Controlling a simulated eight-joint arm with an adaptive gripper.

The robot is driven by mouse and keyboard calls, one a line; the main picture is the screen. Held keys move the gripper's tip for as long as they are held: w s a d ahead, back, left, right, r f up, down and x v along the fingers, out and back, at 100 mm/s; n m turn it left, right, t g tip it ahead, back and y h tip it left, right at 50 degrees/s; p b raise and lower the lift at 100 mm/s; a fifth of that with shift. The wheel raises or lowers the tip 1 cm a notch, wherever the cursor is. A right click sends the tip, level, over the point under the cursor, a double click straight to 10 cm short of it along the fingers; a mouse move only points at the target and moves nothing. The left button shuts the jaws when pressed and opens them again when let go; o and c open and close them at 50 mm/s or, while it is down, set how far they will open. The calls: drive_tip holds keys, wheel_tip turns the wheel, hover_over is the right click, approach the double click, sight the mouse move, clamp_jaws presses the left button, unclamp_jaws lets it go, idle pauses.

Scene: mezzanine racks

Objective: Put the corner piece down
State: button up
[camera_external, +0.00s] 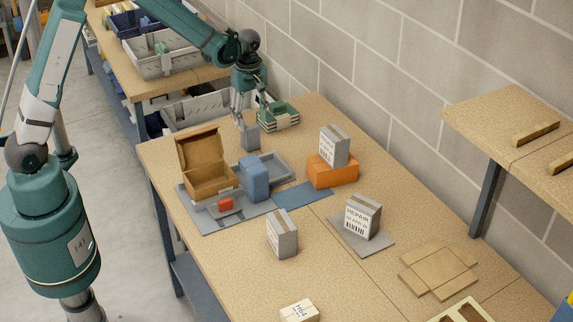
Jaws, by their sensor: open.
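My gripper (248,112) is above the far end of the wooden workbench, with its fingers pointing down and apart. A small grey block (251,138) stands on the bench just below the fingertips; it may be the corner piece, but its shape is too small to make out. I cannot tell whether a finger still touches it. A green and pale layered object (279,117) lies close to the right of the gripper.
An open cardboard box (209,179), a blue block (255,181) and a small red piece (225,204) are near a grey tray (284,167). A carton sits on an orange box (332,174). Other cartons stand nearer. A shelf (515,125) juts out at right.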

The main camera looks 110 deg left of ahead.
drive_tip(key=shift+r, duration=2.6)
drive_tip(key=shift+d, duration=0.1)
drive_tip(key=shift+w+d+r, duration=0.15)
drive_tip(key=shift+d+r, duration=0.05)
drive_tip(key=w+d+r+m+t+y, duration=0.15)
drive_tip(key=d+r+m, duration=0.3)
drive_tip(key=d, duration=0.55)
drive_tip(key=w+d+r+m, duration=0.2)
drive_tip(key=d+r+m, duration=0.3)
drive_tip(key=d, duration=0.6)
drive_tip(key=w+d+r+m+t, duration=0.1)
drive_tip(key=w+d+r+m, duration=0.15)
drive_tip(key=d+r, duration=0.6)
drive_tip(key=s+d+m+t, duration=0.1)
drive_tip(key=s+d+m, duration=0.3)
drive_tip(key=d, duration=0.6)
drive_tip(key=s+d+m+t+h, duration=0.1)
drive_tip(key=s+d+m, duration=0.4)
drive_tip(key=d, duration=0.5)
drive_tip(key=s+d+m+t, duration=0.2)
drive_tip(key=s+d+m, duration=0.3)
drive_tip(key=d, duration=0.5)
drive_tip(key=shift+r+m+t, duration=0.3)
drive_tip(key=shift+m+t, duration=0.05)
drive_tip(key=shift+m, duration=0.15)
